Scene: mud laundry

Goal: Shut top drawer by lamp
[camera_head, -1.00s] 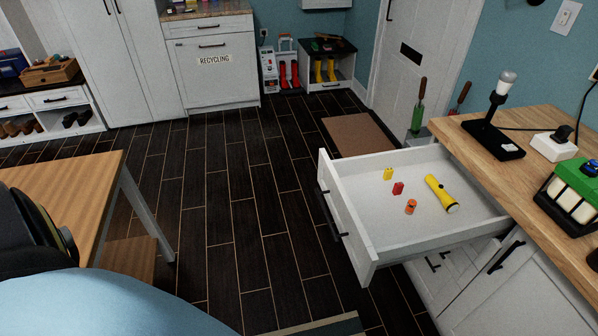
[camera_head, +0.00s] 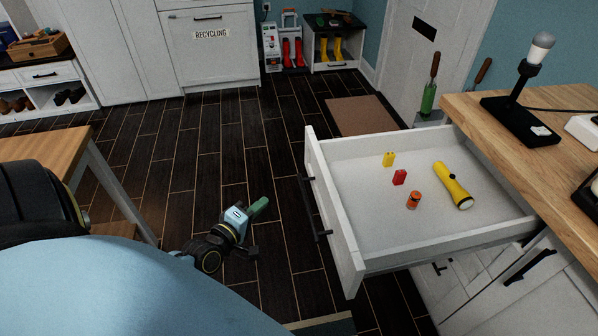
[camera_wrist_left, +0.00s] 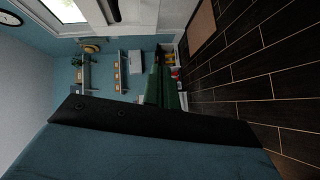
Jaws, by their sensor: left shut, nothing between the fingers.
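The top drawer (camera_head: 345,222) stands pulled far out from the white cabinet, its front with a black handle facing left. Inside lie a yellow flashlight (camera_head: 452,186), a yellow piece (camera_head: 389,159), a red piece (camera_head: 399,177) and an orange cylinder (camera_head: 413,200). The lamp (camera_head: 522,92) stands on the wooden counter above. My left gripper (camera_head: 262,205) is shut and empty, to the left of the drawer front and apart from it. Its green fingers also show in the left wrist view (camera_wrist_left: 163,88). My right gripper is not in view.
A wooden counter (camera_head: 480,115) runs along the right. A wooden table (camera_head: 45,150) stands at the left. Dark floor (camera_head: 210,150) between them is clear. A brown mat (camera_head: 360,115) lies by the white door, and a recycling cabinet (camera_head: 210,45) stands at the back.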

